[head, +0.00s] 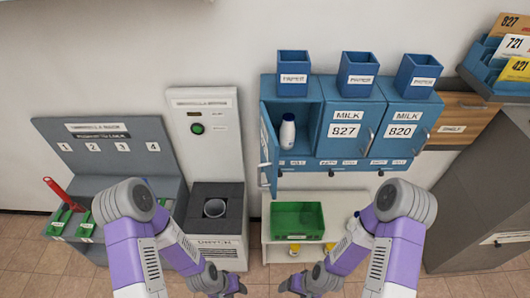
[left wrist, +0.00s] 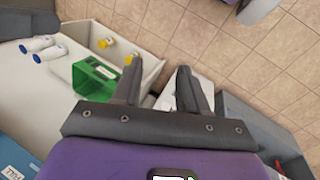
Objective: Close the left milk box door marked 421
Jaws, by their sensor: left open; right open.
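The left milk box (head: 318,112) is the leftmost of three blue boxes on the wall. Its door (head: 268,148) stands open, swung out on its left side and seen nearly edge-on, so its number is hidden. A white milk bottle (head: 287,132) with a blue cap stands inside. The middle and right doors, marked 827 and 820, are shut. My left gripper (head: 238,287) is low at the bottom of the head view, below and left of the door, apart from it. In the left wrist view its fingers (left wrist: 159,66) are open and empty. My right gripper (head: 288,287) is open, low and empty.
A white stand with a green crate (head: 297,222) is below the boxes. Left are an umbrella rack (head: 105,150) and a white machine (head: 207,125). Blue paper holders (head: 293,72) stand on top of the boxes. A grey cabinet (head: 490,190) stands at the right.

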